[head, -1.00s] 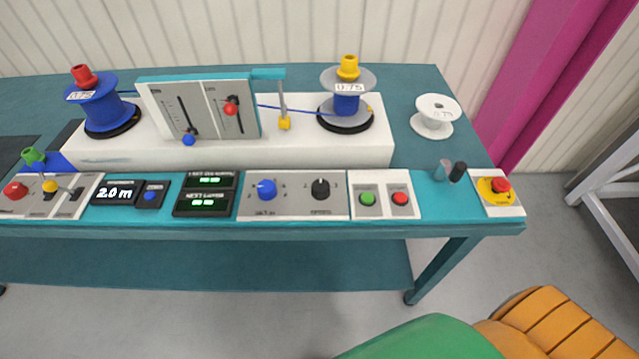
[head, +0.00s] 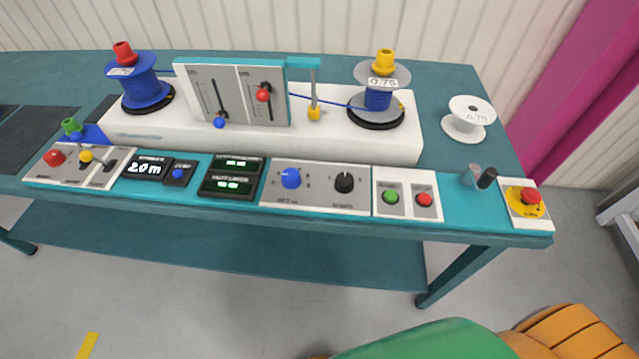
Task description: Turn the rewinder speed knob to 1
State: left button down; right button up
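A grey control panel (head: 316,197) on the front of the bench carries a blue knob (head: 291,178) on its left and a black knob (head: 344,182) on its right. The print around both knobs is too small to read surely, so I cannot tell which is labelled rewinder speed. A light pointer mark shows on the black knob, but its setting is unclear. Neither of my grippers is in view.
Green (head: 391,196) and red (head: 424,199) buttons sit right of the panel; dark displays (head: 233,176) sit left. An emergency stop (head: 530,196) is at the right end.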

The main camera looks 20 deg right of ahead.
aim_at(345, 184)
jog(key=j+z, duration=0.15)
jog(key=z, duration=0.65)
